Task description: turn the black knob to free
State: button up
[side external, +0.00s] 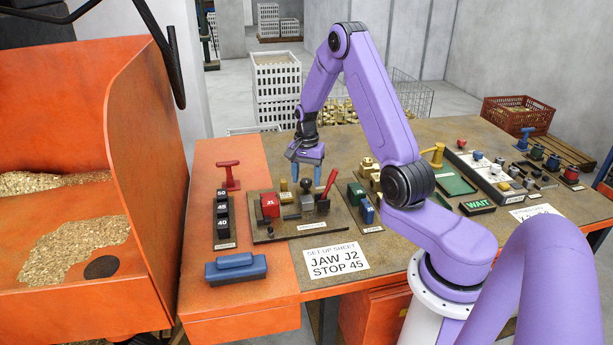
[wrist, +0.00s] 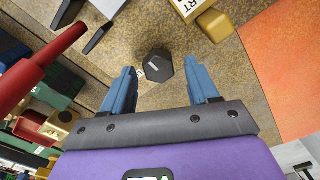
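The black knob (wrist: 159,67) is a small dark faceted piece with a short white mark on its top, on the brown plate in the wrist view. A white scrap of label shows at its left edge. My gripper (wrist: 162,74) is open, with one blue finger on either side of the knob and a gap on both sides. In the side view my gripper (side external: 306,158) points down above the fixture plate. A dark round shape (side external: 307,185) just below it seems to be the knob. Which setting the mark points to cannot be read.
A red lever (side external: 327,186) rises close to the right of my gripper in the side view; it shows at left in the wrist view (wrist: 40,68). A yellow block (wrist: 214,25) with a white label is near the knob. A red block (side external: 270,205) stands left on the plate.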

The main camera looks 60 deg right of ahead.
aim_at(306, 179)
jog(key=shift+r, duration=0.1)
notch_tip(306, 179, up, 17)
dwell(0.6)
jog(key=shift+r, duration=0.1)
jog(key=s+a+n, duration=0.3)
jog(key=a+n, duration=0.4)
jog(key=a, duration=0.4)
jog(key=s+a+n, duration=0.4)
jog(key=a+n, duration=0.2)
jog(key=a, duration=0.5)
jog(key=s+a+f+n, duration=0.1)
jog(key=s+a+n, duration=0.1)
jog(key=s+n, duration=0.5)
jog(key=s+a+f+n, duration=0.1)
jog(key=s+a+n, duration=0.2)
jog(key=s+n, duration=0.4)
jog(key=s, duration=0.8)
jog(key=shift+a+f+n, duration=0.15)
jog(key=shift+f+n, duration=0.05)
jog(key=shift+n, duration=0.2)
